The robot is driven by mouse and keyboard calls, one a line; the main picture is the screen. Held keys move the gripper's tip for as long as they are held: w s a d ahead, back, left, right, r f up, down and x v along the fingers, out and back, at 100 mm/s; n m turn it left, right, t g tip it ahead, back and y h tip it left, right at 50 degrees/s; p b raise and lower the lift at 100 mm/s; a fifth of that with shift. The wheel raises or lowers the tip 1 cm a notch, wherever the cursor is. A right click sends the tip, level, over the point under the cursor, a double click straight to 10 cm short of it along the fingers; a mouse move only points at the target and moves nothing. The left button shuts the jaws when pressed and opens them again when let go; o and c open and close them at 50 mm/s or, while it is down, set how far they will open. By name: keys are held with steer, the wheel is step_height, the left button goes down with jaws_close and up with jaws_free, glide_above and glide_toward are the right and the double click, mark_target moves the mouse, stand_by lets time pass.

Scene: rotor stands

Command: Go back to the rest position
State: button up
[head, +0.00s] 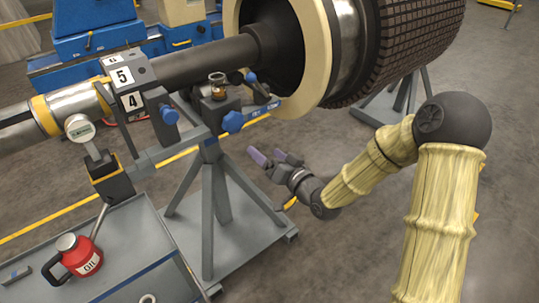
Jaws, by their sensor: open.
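My gripper (273,157) is near the middle of the head view, at the end of my arm, which comes in from the right in a pale yellow cover. Its two purple-grey fingers are apart and nothing shows between them. It appears in front of the floor, to the right of the grey stand (208,200), with no visible contact. The depth gap between gripper and stand is hard to tell.
A large rotor (310,50) on its shaft spans the top. Blue knobs (232,121) and a small brass-coloured cup (218,86) sit on the stand. A dial gauge (79,127) is at left. A red oil can (78,256) stands on a grey cart (135,245). Floor shows below my gripper.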

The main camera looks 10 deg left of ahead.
stand_by(0.3)
steer(key=s+d+f+g+h, duration=0.25)
steer(key=d+h, duration=0.25)
steer(key=d, duration=0.3)
steer(key=s+d+f+g+h, duration=0.1)
steer(key=d+f+h, duration=0.2)
steer(key=d+h, duration=0.35)
steer(key=s+d+r+m+g+h, duration=0.25)
steer(key=s+d+g, duration=0.25)
steer(key=s+d, duration=0.8)
steer(key=w+p+v, duration=0.1)
steer(key=p+v, duration=0.9)
steer(key=w+r+p+v, duration=0.1)
steer(key=w+p+v, duration=0.1)
steer(key=p+v, duration=0.7)
steer(key=shift+a+r+m+p, duration=0.3)
steer(key=shift+r+m+p, duration=0.1)
steer(key=shift+p, duration=0.6)
steer(key=shift+w+g, duration=0.15)
steer(key=shift+g, duration=0.1)
steer(key=shift+c, duration=0.3)
